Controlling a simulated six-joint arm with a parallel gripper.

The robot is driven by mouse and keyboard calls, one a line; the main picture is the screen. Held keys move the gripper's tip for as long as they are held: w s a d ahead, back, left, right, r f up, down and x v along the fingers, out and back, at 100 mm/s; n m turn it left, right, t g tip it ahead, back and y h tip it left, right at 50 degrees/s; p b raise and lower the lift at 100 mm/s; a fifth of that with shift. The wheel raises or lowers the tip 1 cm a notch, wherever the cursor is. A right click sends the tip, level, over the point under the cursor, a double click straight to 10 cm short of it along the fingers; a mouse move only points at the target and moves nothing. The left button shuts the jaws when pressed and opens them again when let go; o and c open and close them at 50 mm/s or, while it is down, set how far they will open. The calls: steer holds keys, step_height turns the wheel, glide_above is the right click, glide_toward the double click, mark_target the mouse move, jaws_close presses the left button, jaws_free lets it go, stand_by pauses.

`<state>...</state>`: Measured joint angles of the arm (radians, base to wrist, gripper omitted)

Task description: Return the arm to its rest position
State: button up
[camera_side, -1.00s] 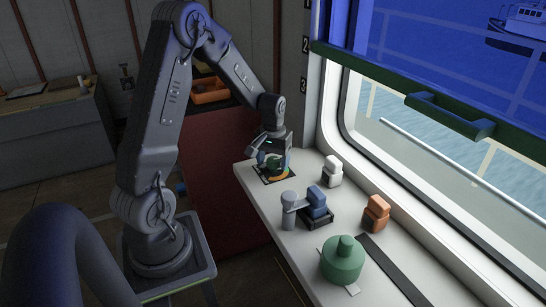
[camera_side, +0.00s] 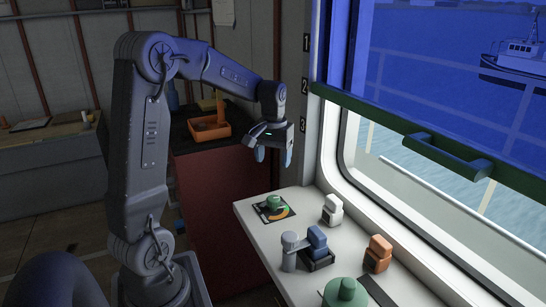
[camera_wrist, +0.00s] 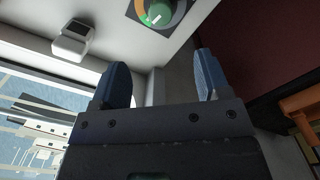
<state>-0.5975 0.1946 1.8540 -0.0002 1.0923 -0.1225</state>
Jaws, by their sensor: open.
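My gripper (camera_side: 273,157) hangs in the air above the far end of the white counter (camera_side: 262,240), apart from everything. Its two blue fingers are spread with nothing between them. In the wrist view my gripper (camera_wrist: 160,85) also shows open and empty. A green knob (camera_side: 274,202) sits on a dark square plate with a green and orange arc, below my gripper. The knob (camera_wrist: 160,13) shows at the top of the wrist view, beyond the fingertips.
On the counter stand a white block (camera_side: 332,210), a blue block (camera_side: 317,240) in a dark holder beside a grey post (camera_side: 289,252), an orange block (camera_side: 378,253) and a green round piece (camera_side: 346,292). A window with a green-handled blue shade (camera_side: 446,156) borders the right. An orange tray (camera_side: 209,131) lies behind.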

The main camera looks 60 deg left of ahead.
steer(key=s+d+r+m+t, duration=0.1)
steer(key=s+d+r+m, duration=0.15)
steer(key=d, duration=0.35)
steer(key=s+d+r+m+t, duration=0.1)
steer(key=s+d+r, duration=0.15)
steer(key=d, duration=0.45)
steer(key=s+d+m+t, duration=0.3)
steer(key=s+d+m, duration=0.1)
steer(key=s+d, duration=0.5)
steer(key=shift+s+d+r+m+t, duration=0.2)
steer(key=shift+d+r+m+t, duration=0.1)
steer(key=shift+r+m, duration=0.1)
